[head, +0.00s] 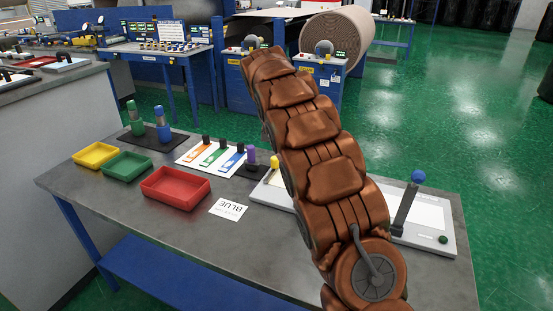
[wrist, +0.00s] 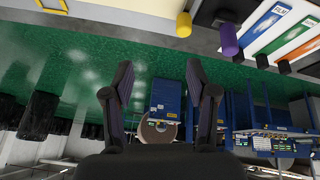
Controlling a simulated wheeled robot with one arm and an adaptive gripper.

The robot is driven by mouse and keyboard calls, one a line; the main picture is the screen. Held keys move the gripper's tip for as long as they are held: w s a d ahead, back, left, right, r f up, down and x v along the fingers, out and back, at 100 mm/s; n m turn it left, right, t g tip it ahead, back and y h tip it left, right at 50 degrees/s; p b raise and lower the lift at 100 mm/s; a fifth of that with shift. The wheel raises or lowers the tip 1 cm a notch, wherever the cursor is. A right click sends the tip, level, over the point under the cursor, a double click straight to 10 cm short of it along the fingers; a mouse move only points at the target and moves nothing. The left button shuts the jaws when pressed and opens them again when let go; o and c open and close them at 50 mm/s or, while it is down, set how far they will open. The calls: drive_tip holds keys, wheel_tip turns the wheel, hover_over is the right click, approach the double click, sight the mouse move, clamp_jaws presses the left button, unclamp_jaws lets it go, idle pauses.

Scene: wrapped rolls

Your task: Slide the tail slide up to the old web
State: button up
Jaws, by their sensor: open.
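My gripper (wrist: 160,68) shows in the wrist view with its two dark fingers spread and nothing between them. In the head view my own arm hides it. A purple knob (head: 251,154) stands on a dark base beside the white splicing board (head: 268,190), with a yellow knob (head: 275,162) close to its right. The purple knob (wrist: 229,40) and yellow knob (wrist: 184,25) also show at the top of the wrist view, apart from the fingers. I cannot tell which part is the tail slide. My arm covers the board's middle; the old web is not clearly visible.
A panel with orange, green and blue slides (head: 211,154) lies left of the purple knob. A blue-topped lever (head: 408,200) rises at the right.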

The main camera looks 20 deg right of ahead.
drive_tip(key=y, duration=0.1)
hover_over(275, 158)
drive_tip(key=s+a, duration=0.2)
wheel_tip(275, 158, down, 9)
drive_tip(key=shift+m, duration=0.3)
drive_tip(key=shift+p+x, duration=1.8)
drive_tip(key=shift+x, duration=2.1)
drive_tip(key=shift+d, duration=0.1)
clamp_jaws()
